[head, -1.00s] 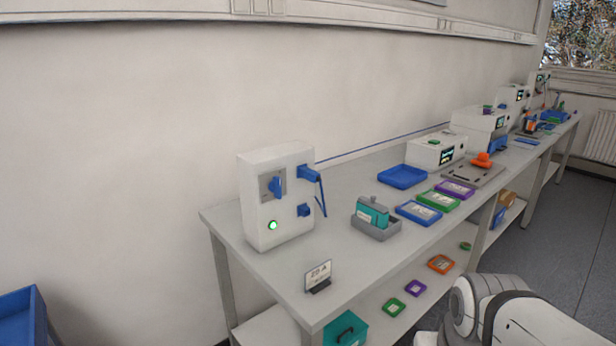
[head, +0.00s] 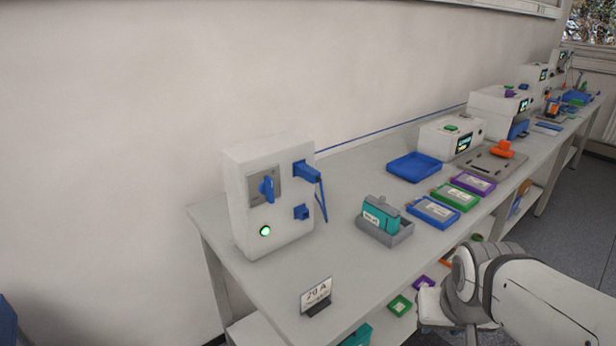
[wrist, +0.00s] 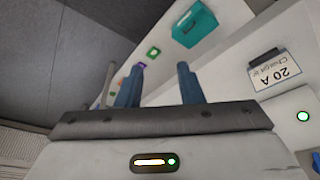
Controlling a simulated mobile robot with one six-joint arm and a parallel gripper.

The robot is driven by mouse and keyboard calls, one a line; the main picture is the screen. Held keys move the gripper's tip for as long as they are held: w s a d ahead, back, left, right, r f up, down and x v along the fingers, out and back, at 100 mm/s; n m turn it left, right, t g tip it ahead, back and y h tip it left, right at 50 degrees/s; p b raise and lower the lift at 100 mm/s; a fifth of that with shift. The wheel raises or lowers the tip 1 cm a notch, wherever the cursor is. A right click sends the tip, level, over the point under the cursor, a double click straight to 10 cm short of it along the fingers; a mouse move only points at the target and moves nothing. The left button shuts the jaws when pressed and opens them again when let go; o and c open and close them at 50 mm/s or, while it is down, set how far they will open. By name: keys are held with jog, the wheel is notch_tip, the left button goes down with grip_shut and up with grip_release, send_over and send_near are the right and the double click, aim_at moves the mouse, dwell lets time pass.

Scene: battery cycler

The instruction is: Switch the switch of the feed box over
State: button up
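The feed box (head: 280,225) is a white upright box on the near left end of the bench in the head view. Its switch (head: 267,189) is a blue handle, roughly upright, on a grey plate. A green lamp (head: 265,231) glows below it. In the wrist view the lit lamp (wrist: 303,116) shows at the right edge, with a bit of blue below it that I cannot identify. My gripper (wrist: 160,80) has its two blue fingers apart with nothing between them. It is away from the switch, and its fingertips do not show in the head view.
A blue plug with a cable (head: 307,172) and a blue socket (head: 301,212) are on the box. A "20 A" sign (head: 316,296) stands at the bench's front edge. A grey holder with a teal block (head: 381,214) and a blue tray (head: 414,167) stand to the right.

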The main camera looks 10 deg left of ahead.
jog(key=w+a+r+n+t+y, duration=0.15)
jog(key=w+a+t, duration=0.4)
jog(key=w, duration=0.75)
jog(key=n+t+y+p, duration=0.25)
jog(key=n+y, duration=0.55)
jog(key=y, duration=0.4)
send_near(272, 191)
jog(key=x, duration=0.2)
jog(key=p+x, duration=0.2)
jog(key=x, duration=0.5)
jog(key=shift+w+a+r, duration=0.1)
jog(key=shift+w+a, duration=0.05)
jog(key=shift+c, duration=0.4)
grip_shut()
